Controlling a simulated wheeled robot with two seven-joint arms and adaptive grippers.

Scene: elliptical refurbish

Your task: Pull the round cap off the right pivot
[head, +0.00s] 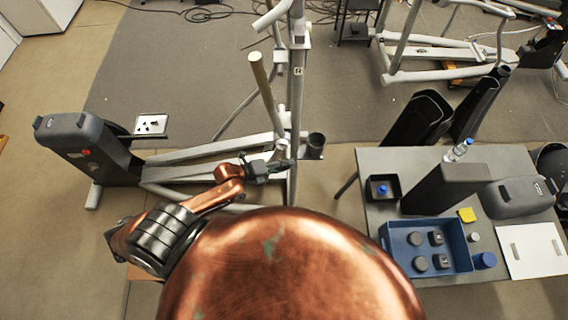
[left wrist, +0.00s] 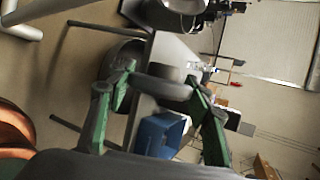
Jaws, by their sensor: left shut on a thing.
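My left gripper (head: 275,167) reaches in beside the upright of the elliptical machine (head: 297,110), which has an "R" label. In the left wrist view its two green fingers (left wrist: 160,78) are shut on a grey round cap (left wrist: 163,90), one finger on each side. In the head view the cap is small and largely hidden by the fingers. I cannot tell whether it is still seated on the right pivot or clear of it. My right gripper is not in view.
A grey table (head: 395,160) stands at the right.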

